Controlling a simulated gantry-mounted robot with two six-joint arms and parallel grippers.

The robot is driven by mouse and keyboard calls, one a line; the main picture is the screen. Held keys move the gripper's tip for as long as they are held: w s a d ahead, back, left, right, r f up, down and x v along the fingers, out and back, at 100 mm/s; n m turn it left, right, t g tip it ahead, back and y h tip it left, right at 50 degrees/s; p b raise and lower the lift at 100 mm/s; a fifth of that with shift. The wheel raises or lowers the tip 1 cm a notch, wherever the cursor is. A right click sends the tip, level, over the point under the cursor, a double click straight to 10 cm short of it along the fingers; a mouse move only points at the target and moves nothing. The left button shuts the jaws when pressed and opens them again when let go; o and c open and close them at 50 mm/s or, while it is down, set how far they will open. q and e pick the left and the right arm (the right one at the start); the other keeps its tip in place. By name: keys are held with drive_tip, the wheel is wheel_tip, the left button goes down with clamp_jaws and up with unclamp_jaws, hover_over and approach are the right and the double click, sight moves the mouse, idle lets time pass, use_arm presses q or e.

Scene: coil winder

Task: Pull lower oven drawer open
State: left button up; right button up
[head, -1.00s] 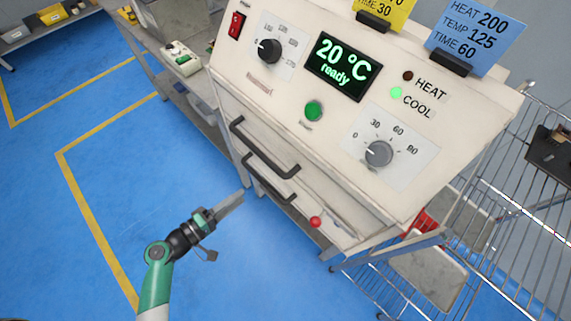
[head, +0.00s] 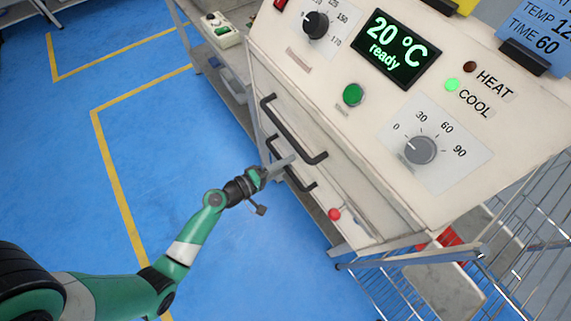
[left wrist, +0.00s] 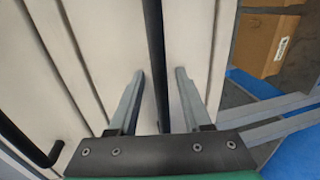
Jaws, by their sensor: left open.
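The white oven housing fills the right of the head view. Its upper drawer has a black bar handle (head: 290,135). The lower drawer has a second black handle (head: 303,186) just below it. My left gripper (head: 290,160) reaches in from the left at the lower handle. In the left wrist view my left gripper (left wrist: 161,74) is open, its two grey fingers on either side of the black lower handle (left wrist: 155,45), with gaps on both sides. The upper handle shows at the left edge of that view (left wrist: 28,140). The lower drawer looks shut. My right gripper is not in view.
A green button (head: 353,95), a dial (head: 420,150) and a display (head: 396,50) sit on the panel above. A wire rack (head: 390,290) stands at the right. Blue floor is free at the left.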

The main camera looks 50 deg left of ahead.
use_arm(q)
clamp_jaws()
idle(1.4)
